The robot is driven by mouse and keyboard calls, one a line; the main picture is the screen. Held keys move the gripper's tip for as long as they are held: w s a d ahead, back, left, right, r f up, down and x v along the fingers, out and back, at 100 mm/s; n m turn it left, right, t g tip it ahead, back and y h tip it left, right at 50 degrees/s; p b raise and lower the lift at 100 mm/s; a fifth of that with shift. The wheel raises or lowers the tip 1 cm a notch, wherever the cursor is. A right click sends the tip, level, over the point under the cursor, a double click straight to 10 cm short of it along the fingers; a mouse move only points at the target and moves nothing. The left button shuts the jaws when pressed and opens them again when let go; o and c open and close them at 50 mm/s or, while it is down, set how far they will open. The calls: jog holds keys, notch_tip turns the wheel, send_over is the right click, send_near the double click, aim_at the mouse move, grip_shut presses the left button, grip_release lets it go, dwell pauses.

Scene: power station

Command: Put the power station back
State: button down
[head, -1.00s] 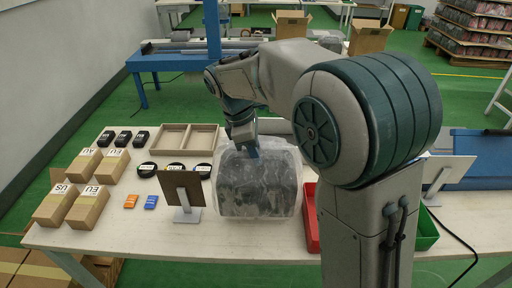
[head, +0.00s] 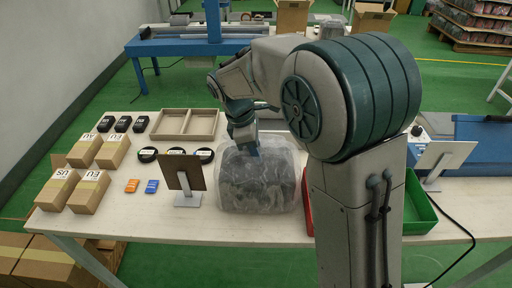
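The power station (head: 257,180) is a dark, boxy thing wrapped in clear plastic. It sits on the white table, just right of the brown sign on a stand. My gripper (head: 247,150) points down at the top of the wrapped power station, near its left part. The fingertips are small and partly hidden, so I cannot tell whether they are open or shut, or whether they touch the wrap.
Left on the table (head: 140,222) are cartons (head: 75,190), black boxes (head: 123,124), black discs (head: 176,154), orange and blue packets (head: 152,186), a divided wooden tray (head: 187,124) and the brown sign (head: 182,172). A red bin (head: 308,205) and green bin (head: 420,208) stand right.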

jog(key=c, duration=1.2)
grip_release()
jog(key=shift+s, duration=0.1)
jog(key=v, duration=1.2)
jog(key=shift+p, duration=0.4)
jog(key=s+d+f+m+t+y, duration=0.1)
jog(key=s+d+f+m, duration=0.2)
jog(key=s+d+m, duration=0.6)
jog(key=s+d+f+m+t+y, duration=0.2)
jog(key=s+d+f+m, duration=0.2)
jog(key=s+d+m, duration=0.4)
jog(key=shift+s+d+f+m, duration=0.2)
jog(key=shift+s+d+m, duration=0.25)
jog(key=shift+s, duration=0.45)
